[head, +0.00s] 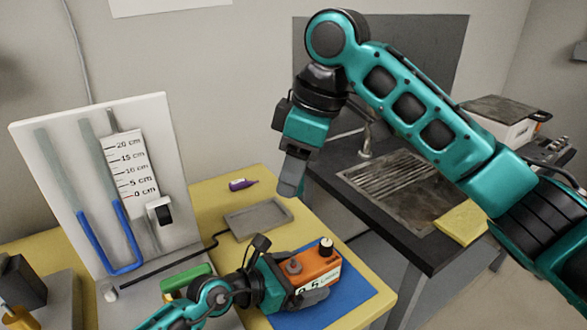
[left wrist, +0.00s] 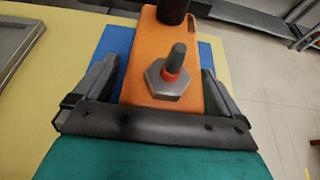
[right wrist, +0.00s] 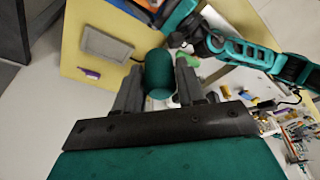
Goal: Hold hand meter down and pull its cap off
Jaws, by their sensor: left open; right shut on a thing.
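The orange hand meter (head: 318,270) lies on a blue mat at the table's front. It has a grey hex knob (left wrist: 172,82) and a black cylinder (head: 326,247) with a pale top, which also shows in the left wrist view (left wrist: 172,10). My left gripper (left wrist: 160,88) is open, one finger on each side of the meter; contact cannot be told. My right gripper (head: 289,184) is raised above the table's back right edge. It is shut on a dark green rounded thing (right wrist: 160,72), which looks like the cap; the head view hides it.
A gauge board (head: 75,160) with blue tubing stands at left. A black counter with a sink (head: 400,185) stands at right. A dark cable runs to the tray.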

